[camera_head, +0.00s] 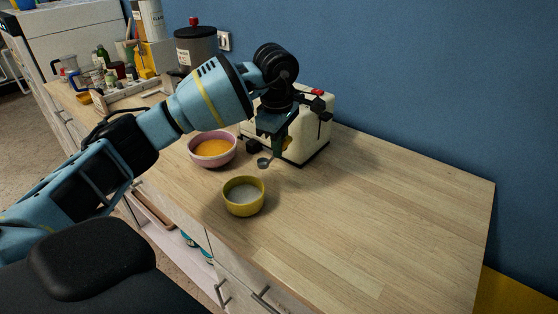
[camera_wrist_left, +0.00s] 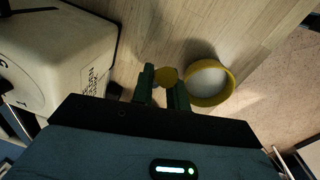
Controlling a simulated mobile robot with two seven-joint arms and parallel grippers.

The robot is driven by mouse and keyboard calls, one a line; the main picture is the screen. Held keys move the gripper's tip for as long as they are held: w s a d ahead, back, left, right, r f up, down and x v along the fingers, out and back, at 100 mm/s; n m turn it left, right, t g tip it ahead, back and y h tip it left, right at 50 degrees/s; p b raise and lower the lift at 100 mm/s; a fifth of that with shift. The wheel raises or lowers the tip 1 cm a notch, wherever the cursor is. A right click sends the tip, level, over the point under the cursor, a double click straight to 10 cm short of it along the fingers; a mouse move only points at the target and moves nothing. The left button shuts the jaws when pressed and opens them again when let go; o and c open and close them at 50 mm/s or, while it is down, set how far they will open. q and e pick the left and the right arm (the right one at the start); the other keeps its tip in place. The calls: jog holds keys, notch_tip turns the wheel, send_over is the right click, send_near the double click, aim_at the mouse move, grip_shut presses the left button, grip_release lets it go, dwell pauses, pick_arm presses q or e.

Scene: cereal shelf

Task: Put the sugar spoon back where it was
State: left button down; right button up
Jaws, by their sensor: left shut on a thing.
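My left gripper (camera_head: 273,142) points down above the counter, in front of a cream box-shaped appliance. It is shut on the sugar spoon (camera_head: 264,162), whose small grey bowl end shows below the fingers. In the left wrist view a yellow part of the held spoon (camera_wrist_left: 166,76) shows between the green fingers of the left gripper (camera_wrist_left: 166,88). A yellow bowl (camera_head: 243,208) with white, sugar-like contents stands just in front of the spoon. It also shows in the left wrist view, right of the fingers (camera_wrist_left: 229,90). My right gripper is not in view.
A pink bowl (camera_head: 230,159) with orange contents stands left of the spoon. The cream appliance (camera_head: 311,135) stands close behind the gripper. A dark canister (camera_head: 197,50), cups and jars fill the far left. The counter's right side (camera_head: 390,210) is clear.

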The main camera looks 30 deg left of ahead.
pick_arm(q)
jog(key=shift+f, duration=2.1)
jog(key=shift+f, duration=0.15)
jog(key=c, duration=1.4)
grip_release()
